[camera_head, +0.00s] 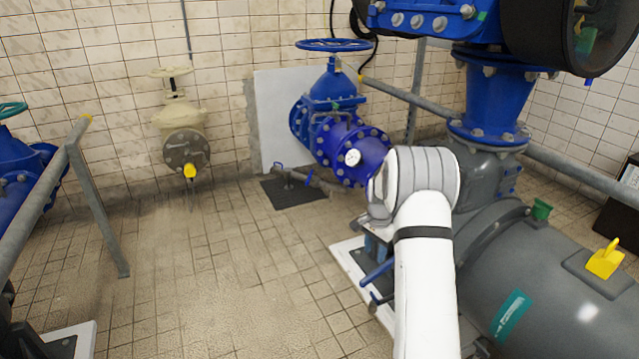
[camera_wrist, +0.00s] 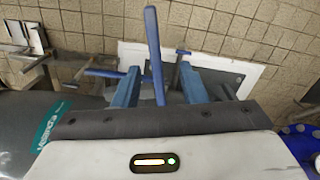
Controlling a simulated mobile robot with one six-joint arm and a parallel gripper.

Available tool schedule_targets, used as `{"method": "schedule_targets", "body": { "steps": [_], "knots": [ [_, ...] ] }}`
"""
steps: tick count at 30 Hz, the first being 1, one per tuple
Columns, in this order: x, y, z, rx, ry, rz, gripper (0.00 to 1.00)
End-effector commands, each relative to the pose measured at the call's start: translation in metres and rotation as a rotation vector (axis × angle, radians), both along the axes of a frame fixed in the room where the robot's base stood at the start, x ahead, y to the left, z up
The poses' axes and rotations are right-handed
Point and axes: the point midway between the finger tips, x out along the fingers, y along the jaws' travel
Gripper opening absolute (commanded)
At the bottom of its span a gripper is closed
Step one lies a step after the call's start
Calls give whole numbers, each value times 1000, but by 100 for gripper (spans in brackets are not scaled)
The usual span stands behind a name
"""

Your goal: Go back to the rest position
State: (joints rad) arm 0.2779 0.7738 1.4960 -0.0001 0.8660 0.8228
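My gripper (camera_wrist: 159,68) shows in the wrist view with its two blue fingers spread apart. A long blue lever (camera_wrist: 152,40) lies between the fingers in that picture, with a gap on each side. I see no contact, and cannot tell its depth relative to the fingertips. In the head view my white arm reaches down beside the large grey pipe (camera_head: 540,275), and the arm hides most of my gripper. A blue lever (camera_head: 378,272) shows just left of the arm, low over a white-edged plate (camera_head: 345,255).
A blue valve with a handwheel (camera_head: 333,90) stands behind the arm. A cream valve (camera_head: 180,115) is on the tiled wall. A grey railing (camera_head: 95,195) stands at left, and a sloping rail (camera_head: 580,175) at right. The tiled floor (camera_head: 215,270) left of the arm is clear.

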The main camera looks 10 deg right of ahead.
Motion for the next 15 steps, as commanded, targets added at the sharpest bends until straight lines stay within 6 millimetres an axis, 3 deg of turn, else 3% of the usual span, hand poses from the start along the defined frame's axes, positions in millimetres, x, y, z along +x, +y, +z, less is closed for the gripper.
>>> {"method": "schedule_targets", "body": {
  "steps": [2, 5, 11, 15],
  "knots": [
    [-2, 3, 12, -2, -5, 14, 38],
    [-10, 14, 47, -5, -17, 64, 38],
    [-54, 53, 153, -20, -54, 252, 38],
    [-96, 81, 219, -33, -78, 396, 38]
  ]
}}
